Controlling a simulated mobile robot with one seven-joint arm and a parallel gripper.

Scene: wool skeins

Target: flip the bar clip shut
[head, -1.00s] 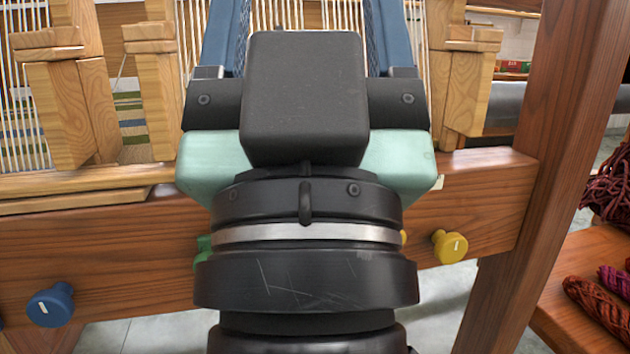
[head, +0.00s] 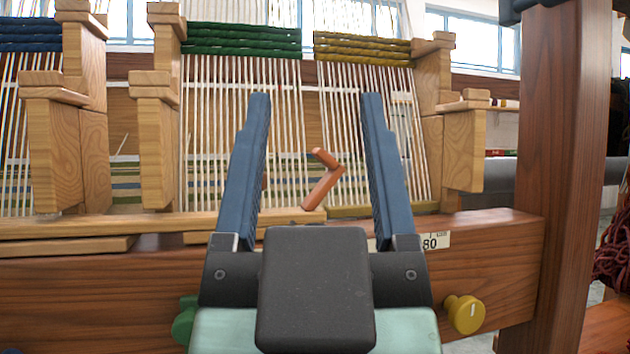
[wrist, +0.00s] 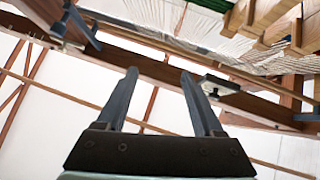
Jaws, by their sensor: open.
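My gripper (head: 316,97) is open and empty, its two blue fingers pointing up and away in front of the loom in the head view. A reddish-brown bent lever (head: 322,188) shows between the fingers, tilted above the pale rail; it may be a part of the clip. In the wrist view the open fingers (wrist: 159,73) point toward a dark wooden beam (wrist: 158,71). A dark metal fitting (wrist: 222,86) sits on that beam just right of the fingers, and another (wrist: 72,22) is at upper left. I cannot tell for sure which piece is the bar clip.
Warp threads with green (head: 243,42) and yellow (head: 362,48) wool bands fill the background. Wooden brackets (head: 157,140) stand to the left and right. A thick post (head: 566,150) rises on the right. A yellow knob (head: 464,314) projects from the front beam (head: 90,295).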

